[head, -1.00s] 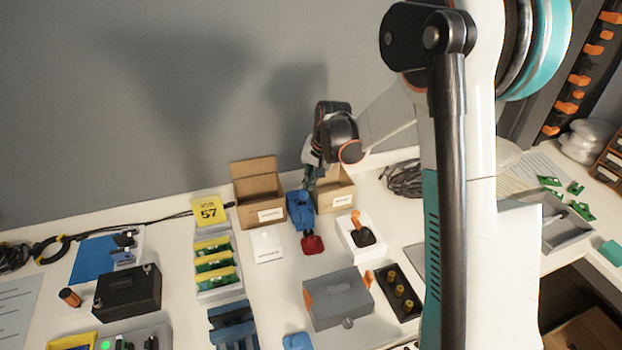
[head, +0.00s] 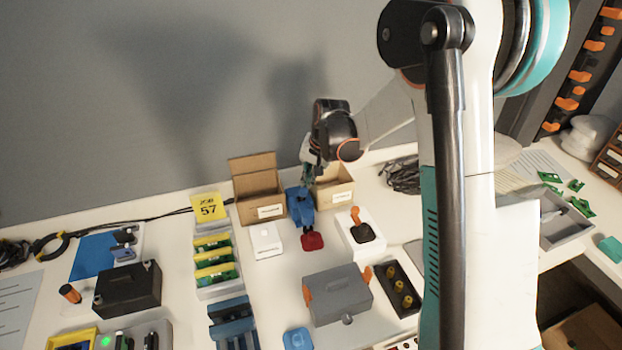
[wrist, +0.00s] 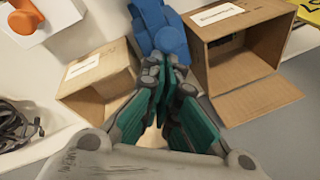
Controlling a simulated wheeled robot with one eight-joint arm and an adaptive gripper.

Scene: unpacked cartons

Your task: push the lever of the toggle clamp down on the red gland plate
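The toggle clamp (head: 300,205) is a blue device on the bench between two open cartons. The red gland plate (head: 312,241) lies at its front end. In the wrist view the blue clamp (wrist: 158,32) shows at top centre, just beyond my fingertips; the red plate does not show there. My gripper (wrist: 168,72) has its teal fingers together with nothing seen between them. In the head view my gripper (head: 309,175) is right above or behind the clamp's back end. I cannot tell whether it touches the clamp, and the lever's exact angle is unclear.
A carton stands close on each side of the clamp, the left one (head: 257,206) and the right one (head: 334,193). A white block with an orange handle (head: 359,232) is to the right. A grey box (head: 337,293) stands in front. The wall is close behind.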

